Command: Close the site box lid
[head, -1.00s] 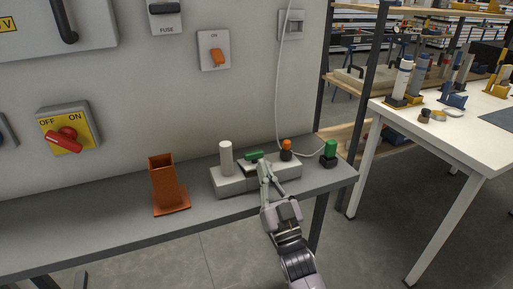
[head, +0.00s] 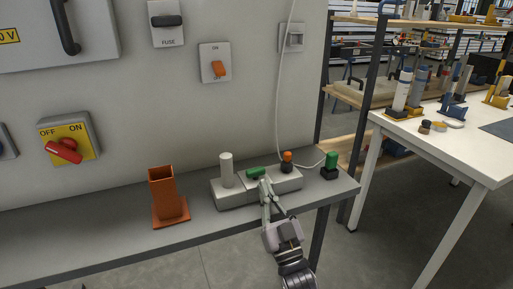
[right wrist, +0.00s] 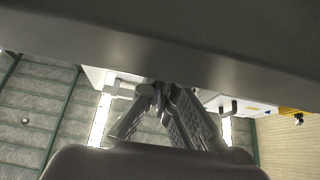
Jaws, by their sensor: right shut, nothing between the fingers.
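The long light-grey site box (head: 233,199) lies on the grey shelf. Its middle part, which looks like the lid (head: 253,182), carries a green handle (head: 256,173). The lid looks flat, about level with the rest of the top; I cannot tell if it is fully seated. My right gripper (head: 264,185) is shut and empty, with its tips at the box's front side just below the green handle. In the right wrist view the shut fingers (right wrist: 157,92) point up at a dark surface that I cannot identify. My left gripper is not in view.
A white cylinder (head: 227,170) stands at the box's left and an orange-topped knob (head: 287,161) at its right. An orange square tube (head: 168,196) stands left of the box, a green-topped piece (head: 331,165) right of it. A grey wall panel (head: 130,110) rises behind.

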